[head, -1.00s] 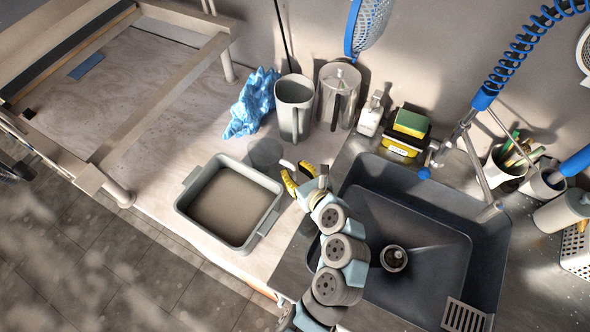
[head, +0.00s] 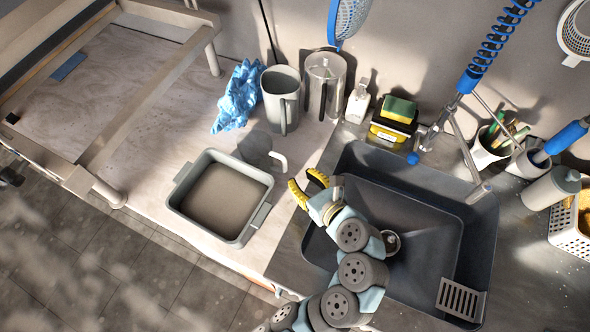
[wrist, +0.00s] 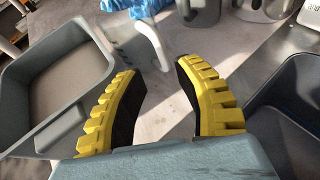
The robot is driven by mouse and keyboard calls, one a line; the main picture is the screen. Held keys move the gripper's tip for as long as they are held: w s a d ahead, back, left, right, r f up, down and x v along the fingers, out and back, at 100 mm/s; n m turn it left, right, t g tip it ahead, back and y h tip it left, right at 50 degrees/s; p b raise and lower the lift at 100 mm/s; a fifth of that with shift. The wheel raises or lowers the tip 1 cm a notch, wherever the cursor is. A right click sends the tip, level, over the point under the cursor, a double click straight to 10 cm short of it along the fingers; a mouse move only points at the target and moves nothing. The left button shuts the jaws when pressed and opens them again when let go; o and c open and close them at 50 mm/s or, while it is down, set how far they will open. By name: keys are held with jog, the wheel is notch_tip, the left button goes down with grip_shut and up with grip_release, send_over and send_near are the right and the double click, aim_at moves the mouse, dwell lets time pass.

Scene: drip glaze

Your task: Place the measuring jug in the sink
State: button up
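A small clear jug with a white handle, which I take as the measuring jug (head: 256,148), stands on the counter left of the sink. In the wrist view, the jug (wrist: 125,32) lies beyond my fingers, its white handle facing the gap. My gripper (head: 302,180) is open and empty, with two yellow ridged fingers, near the sink's left edge and apart from the handle. The open fingers also show in the wrist view (wrist: 158,74). The dark sink (head: 468,235) is to the right, partly hidden by my arm.
A grey tub (head: 182,205) stands close left of the jug. A grey pitcher (head: 280,88), a metal press pot (head: 325,78) and a blue cloth (head: 237,98) are behind it. A soap bottle (head: 357,103), sponges (head: 398,110) and a blue tap (head: 468,82) stand behind the sink.

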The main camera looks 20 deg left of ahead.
jog(key=shift+v, duration=1.4)
jog(key=shift+c, duration=0.2)
jog(key=shift+d, duration=0.1)
